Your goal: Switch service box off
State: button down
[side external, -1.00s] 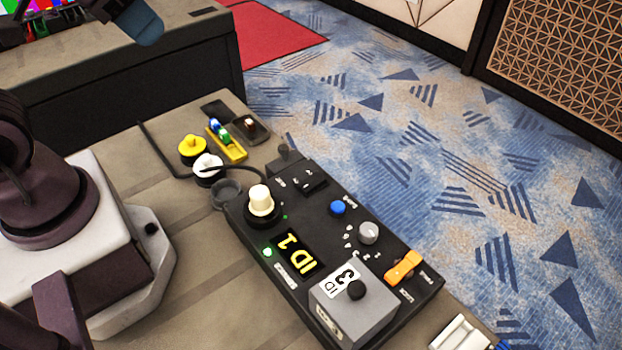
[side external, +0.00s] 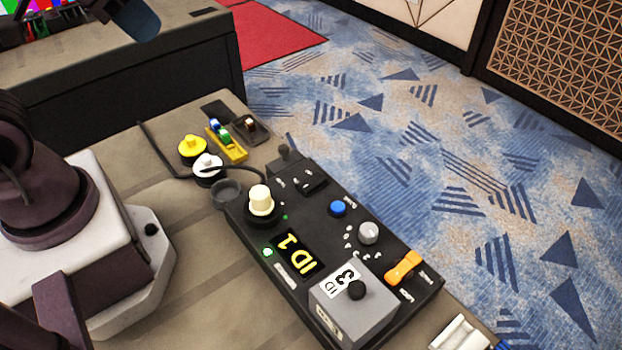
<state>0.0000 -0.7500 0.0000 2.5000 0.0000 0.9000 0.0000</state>
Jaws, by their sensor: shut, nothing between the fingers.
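The service box appears to be the black control box (side external: 318,208) on the table. It carries an orange switch (side external: 403,268) at its right end, a grey knob (side external: 369,233), a blue button (side external: 338,208) and a cream knob (side external: 261,200). The switch's small labels are not readable. My gripper is out of view, and nothing touches the box.
Beyond the box's left end are a yellow knob (side external: 193,147), a white knob (side external: 207,166), a yellow tray (side external: 228,146) and a black cable. A white item (side external: 461,334) lies at the lower right. The table's right edge drops to blue carpet.

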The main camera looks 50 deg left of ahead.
dwell(0.8)
notch_tip(320, 180, down, 4)
jog(key=w+d+g, duration=0.1)
jog(key=d+g, duration=0.1)
jog(key=n+t+y, duration=0.1)
jog(key=n+t, duration=0.6)
jog(key=n, duration=2.1)
send_over(317, 181)
jog(key=s, duration=0.1)
notch_tip(317, 181, down, 14)
jog(key=shift+s+f, duration=0.15)
jog(key=shift+s, duration=0.05)
jog(key=shift+f, duration=0.1)
jog(key=shift+w+f, duration=0.25)
jog(key=shift+f, duration=1.15)
jog(key=shift+w+f, duration=0.2)
jog(key=shift+f, duration=1.25)
jog(key=shift+w+f, duration=0.25)
jog(key=shift+f, duration=1.15)
